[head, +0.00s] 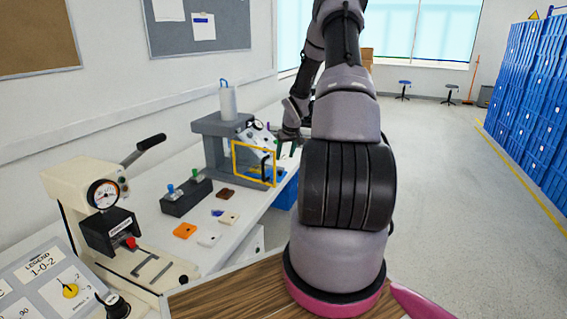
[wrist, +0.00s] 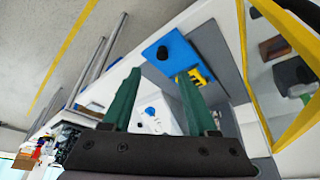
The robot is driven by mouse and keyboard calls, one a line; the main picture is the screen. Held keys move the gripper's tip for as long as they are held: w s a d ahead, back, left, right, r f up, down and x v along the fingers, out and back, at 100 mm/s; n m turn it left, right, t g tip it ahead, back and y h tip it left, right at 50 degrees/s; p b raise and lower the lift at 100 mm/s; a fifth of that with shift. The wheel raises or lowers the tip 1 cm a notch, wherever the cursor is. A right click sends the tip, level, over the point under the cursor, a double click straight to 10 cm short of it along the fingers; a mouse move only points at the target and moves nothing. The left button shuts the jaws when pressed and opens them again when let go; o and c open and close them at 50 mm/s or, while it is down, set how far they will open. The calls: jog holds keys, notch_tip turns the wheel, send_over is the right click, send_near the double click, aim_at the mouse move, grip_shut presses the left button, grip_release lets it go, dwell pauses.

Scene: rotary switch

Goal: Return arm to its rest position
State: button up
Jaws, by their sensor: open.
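My arm (head: 345,110) reaches forward from the wooden-topped base, away from me along the bench. My gripper (wrist: 160,98) has two green fingers spread apart with nothing between them. In the head view its fingers show only small and partly hidden beside the grey press-like fixture (head: 212,128). That fixture has a sloped white panel with dials and a yellow frame (head: 234,165) in front. In the wrist view a white panel with a blue knob (wrist: 150,111) lies beyond the fingers, apart from them. A blue plate (wrist: 172,55) with a dark knob is above it.
A gauge press (head: 103,195) with a lever stands on the near bench. A panel with a yellow rotary knob (head: 70,290) is at lower left. Small tiles (head: 208,238) lie on the bench. Blue crates (head: 525,90) line the right. The floor (head: 440,180) between is clear.

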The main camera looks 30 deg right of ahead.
jog(key=shift+s+r, duration=0.25)
jog(key=shift+r, duration=0.25)
jog(key=s+a+r, duration=0.4)
jog(key=a+r, duration=0.1)
jog(key=r, duration=0.4)
jog(key=s+a+r+m+h, duration=0.1)
jog(key=s+a+r, duration=0.35)
jog(key=r, duration=0.45)
jog(key=s+a+r, duration=0.3)
jog(key=a+r, duration=0.3)
jog(key=r, duration=0.3)
jog(key=s+a+r+t+y, duration=0.1)
jog(key=s+a+r, duration=0.2)
jog(key=s, duration=0.4)
jog(key=s+a+r+m+t+y, duration=0.1)
jog(key=s+a+r, duration=0.2)
jog(key=s+a, duration=0.3)
jog(key=s+a+r+y, duration=0.1)
jog(key=s+a+r, duration=0.2)
jog(key=s, duration=0.6)
jog(key=shift+s+a+m+t+y, duration=0.3)
jog(key=shift+s+a+m+t, duration=0.1)
jog(key=shift+a, duration=0.25)
